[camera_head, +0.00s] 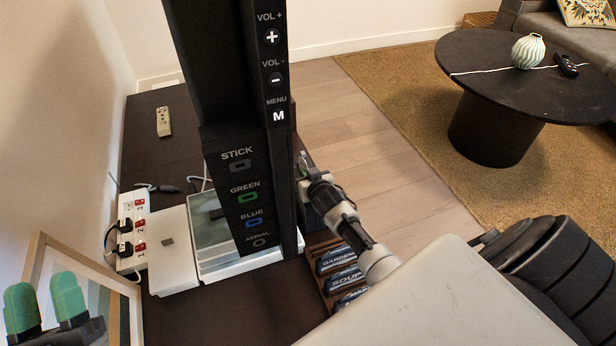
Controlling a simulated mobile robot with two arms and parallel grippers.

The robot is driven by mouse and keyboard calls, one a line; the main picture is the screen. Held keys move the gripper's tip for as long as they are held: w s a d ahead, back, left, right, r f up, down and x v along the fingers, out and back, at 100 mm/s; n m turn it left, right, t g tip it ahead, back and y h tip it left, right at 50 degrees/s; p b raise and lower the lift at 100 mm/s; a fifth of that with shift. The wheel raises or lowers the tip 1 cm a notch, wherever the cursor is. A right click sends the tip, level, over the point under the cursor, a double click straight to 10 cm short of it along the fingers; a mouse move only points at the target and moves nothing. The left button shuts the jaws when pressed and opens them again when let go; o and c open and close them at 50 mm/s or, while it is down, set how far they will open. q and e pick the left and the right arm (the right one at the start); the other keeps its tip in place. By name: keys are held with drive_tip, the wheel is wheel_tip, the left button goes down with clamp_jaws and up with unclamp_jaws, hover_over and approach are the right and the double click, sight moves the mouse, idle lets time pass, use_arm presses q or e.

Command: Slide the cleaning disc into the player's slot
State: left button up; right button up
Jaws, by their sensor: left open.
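My left gripper (44,304) is at the bottom left corner, its two green fingertips apart with nothing between them, in front of a picture frame. My right arm comes in from the right, and its gripper (306,165) is beside the right edge of the black screen; its fingers are too small and covered to read. A white-edged unit with a glassy top (238,264) sits at the foot of the screen and may be the player. The screen hides part of it, and I cannot make out a slot. I cannot pick out the cleaning disc.
The black screen (238,130) stands tall on the dark cabinet (146,186). A white box (174,252), a power strip (128,232) with plugs and cables, and a remote (163,121) are at left. The picture frame (42,262) leans at lower left. Labelled boxes (340,277) stand at right.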

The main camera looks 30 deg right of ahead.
drive_tip(key=o, duration=0.5)
drive_tip(key=shift+s+f, duration=0.1)
drive_tip(key=shift+f, duration=0.05)
drive_tip(key=shift+a, duration=0.1)
drive_tip(key=shift+s+p, duration=0.3)
drive_tip(key=shift+s, duration=0.05)
drive_tip(key=p+v, duration=0.1)
drive_tip(key=v, duration=0.1)
drive_tip(key=p+v, duration=0.1)
drive_tip(key=v, duration=0.1)
drive_tip(key=shift+r, duration=0.35)
use_arm(q)
wheel_tip(320, 180, down, 13)
drive_tip(key=s+a+g+y+p, duration=0.1)
drive_tip(key=g+y, duration=0.3)
drive_tip(key=g, duration=0.8)
drive_tip(key=shift+s+a+f+n+g+p, duration=0.2)
drive_tip(key=shift+a+n+g+p, duration=0.1)
drive_tip(key=shift+a+p, duration=0.5)
use_arm(e)
drive_tip(key=shift+v, duration=2.95)
use_arm(q)
drive_tip(key=shift+a, duration=0.1)
